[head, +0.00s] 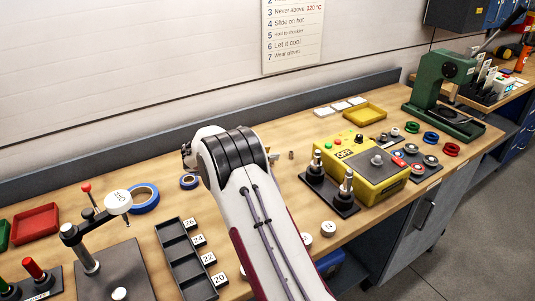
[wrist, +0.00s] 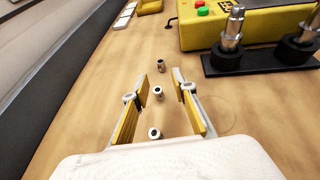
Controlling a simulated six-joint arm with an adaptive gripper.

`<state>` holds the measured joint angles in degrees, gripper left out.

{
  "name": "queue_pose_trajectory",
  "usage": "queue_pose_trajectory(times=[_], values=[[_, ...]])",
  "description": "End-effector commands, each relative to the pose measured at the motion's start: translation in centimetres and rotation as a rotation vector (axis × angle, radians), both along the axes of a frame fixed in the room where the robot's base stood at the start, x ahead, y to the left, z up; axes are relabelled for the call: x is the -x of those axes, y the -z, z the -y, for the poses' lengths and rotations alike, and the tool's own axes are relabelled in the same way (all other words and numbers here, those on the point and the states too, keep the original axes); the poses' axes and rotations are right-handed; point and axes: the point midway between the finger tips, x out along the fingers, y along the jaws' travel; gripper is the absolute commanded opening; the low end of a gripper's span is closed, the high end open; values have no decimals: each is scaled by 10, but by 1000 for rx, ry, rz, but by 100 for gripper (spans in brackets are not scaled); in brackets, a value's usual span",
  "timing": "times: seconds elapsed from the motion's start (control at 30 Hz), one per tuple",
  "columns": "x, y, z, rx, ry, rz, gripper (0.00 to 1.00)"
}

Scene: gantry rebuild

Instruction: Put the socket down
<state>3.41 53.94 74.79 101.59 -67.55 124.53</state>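My gripper (wrist: 161,82) shows in the wrist view with its two yellow-padded fingers apart and nothing clamped between them. Three small metal cylinders, socket-like pieces, appear in a row along the wooden bench. The middle small cylinder (wrist: 158,92) shows between the fingers, clear of both pads. The far small cylinder (wrist: 161,65) is just beyond the fingertips, and the near small cylinder (wrist: 154,132) is close to the gripper body. I cannot tell which is the task's socket. In the head view my arm hides the fingers; one small cylinder (head: 291,154) shows right of it.
A yellow control box (head: 376,169) and a dark stand with metal posts (head: 331,192) are to the right. Blue tape (head: 144,198) and a dark compartment tray (head: 186,259) lie left of my arm. A grey ledge (head: 90,176) runs along the back.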

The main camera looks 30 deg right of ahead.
Motion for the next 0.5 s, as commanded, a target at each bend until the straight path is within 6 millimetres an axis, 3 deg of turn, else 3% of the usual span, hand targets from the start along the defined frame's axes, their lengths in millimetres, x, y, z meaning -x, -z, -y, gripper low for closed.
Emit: queue_pose_trajectory(times=[0.33,0.5], values=[[-1,-2,0,1,-8,-2,27],[-10,-19,-3,11,-75,-20,27]])
